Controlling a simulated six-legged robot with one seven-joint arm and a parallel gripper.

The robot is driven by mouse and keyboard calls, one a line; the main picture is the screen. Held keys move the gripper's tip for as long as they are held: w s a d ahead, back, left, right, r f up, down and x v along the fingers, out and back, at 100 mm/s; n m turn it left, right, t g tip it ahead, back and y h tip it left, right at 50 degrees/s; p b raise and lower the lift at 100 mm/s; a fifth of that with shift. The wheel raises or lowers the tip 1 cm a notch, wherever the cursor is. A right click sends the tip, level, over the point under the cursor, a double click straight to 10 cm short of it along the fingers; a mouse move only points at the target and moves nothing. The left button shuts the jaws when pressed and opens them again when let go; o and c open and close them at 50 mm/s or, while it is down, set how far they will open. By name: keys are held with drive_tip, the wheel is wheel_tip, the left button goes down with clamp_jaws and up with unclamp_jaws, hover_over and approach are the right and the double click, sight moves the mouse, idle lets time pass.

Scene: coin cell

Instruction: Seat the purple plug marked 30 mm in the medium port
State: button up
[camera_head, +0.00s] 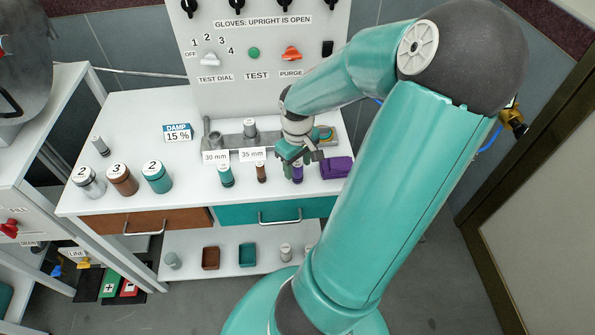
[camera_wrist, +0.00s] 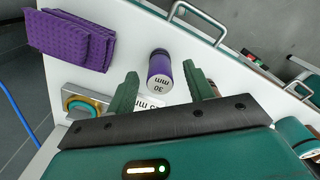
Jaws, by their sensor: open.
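The purple plug (camera_head: 297,174) stands upright on the white bench near its front edge. In the wrist view the plug (camera_wrist: 160,66) shows a pale top marked "30 mm". My gripper (camera_head: 297,158) is over the plug from above. In the wrist view my gripper (camera_wrist: 161,82) is open, with one green finger to each side of the plug and a gap to each. The grey port block (camera_head: 235,141) lies behind, partly hidden by my arm. Its right end holds a ringed port (camera_wrist: 82,104). I cannot tell which port is the medium one.
A teal plug (camera_head: 226,176) and a brown plug (camera_head: 261,173) stand left of the purple one. A folded purple cloth (camera_head: 336,168) lies close on its right. Labels "30 mm" (camera_head: 215,157) and "35 mm" (camera_head: 252,155) stand before the block. Several jars stand at the left.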

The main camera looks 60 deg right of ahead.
drive_tip(key=c, duration=1.1)
drive_tip(key=shift+o, duration=0.2)
